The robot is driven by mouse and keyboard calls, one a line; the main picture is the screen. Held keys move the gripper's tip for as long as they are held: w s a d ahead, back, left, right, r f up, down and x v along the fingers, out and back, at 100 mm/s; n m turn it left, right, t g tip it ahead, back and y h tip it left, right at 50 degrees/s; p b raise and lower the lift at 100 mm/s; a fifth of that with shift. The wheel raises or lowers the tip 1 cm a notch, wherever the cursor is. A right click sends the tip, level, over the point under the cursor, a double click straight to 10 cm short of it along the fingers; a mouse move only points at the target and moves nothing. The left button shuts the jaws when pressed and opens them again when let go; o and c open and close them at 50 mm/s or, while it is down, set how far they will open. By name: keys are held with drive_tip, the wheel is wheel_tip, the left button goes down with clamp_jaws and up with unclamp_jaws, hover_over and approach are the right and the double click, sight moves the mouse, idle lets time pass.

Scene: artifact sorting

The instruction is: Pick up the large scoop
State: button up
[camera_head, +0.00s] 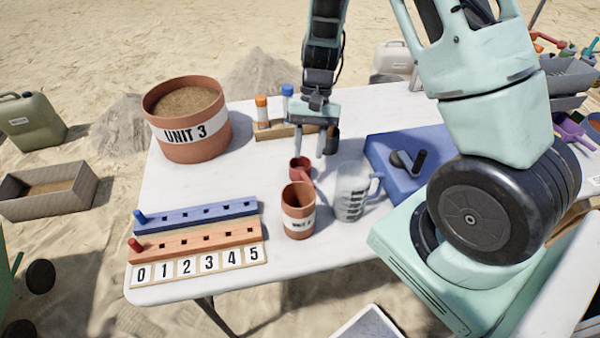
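A red scoop (300,166) with a short handle lies on the white table, behind a brown labelled cup (298,215). It is the only scoop I can make out near my gripper, and I cannot tell its size class. My gripper (310,146) points down just above and behind the red scoop. Its two fingers are apart with nothing visible between them. A dark rounded piece shows at the gripper's right side; I cannot tell what it is.
A clear measuring jug (350,199) stands right of the brown cup. A rack with capped tubes (262,112) stands behind. A large pot marked UNIT 3 (187,128) and numbered peg strips (197,245) are left. A blue box (385,150) with a black handle is right.

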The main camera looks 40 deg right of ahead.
sight(307, 177)
drive_tip(key=x, duration=0.3)
drive_tip(key=shift+s+f, duration=0.1)
drive_tip(key=shift+f, duration=0.1)
drive_tip(key=shift+d+p+x, duration=0.15)
drive_tip(key=shift+p+x, duration=0.05)
drive_tip(key=shift+x, duration=1.15)
drive_tip(key=shift+d+p+x, duration=0.15)
drive_tip(key=shift+x, duration=1.15)
drive_tip(key=shift+f, duration=0.1)
clamp_jaws()
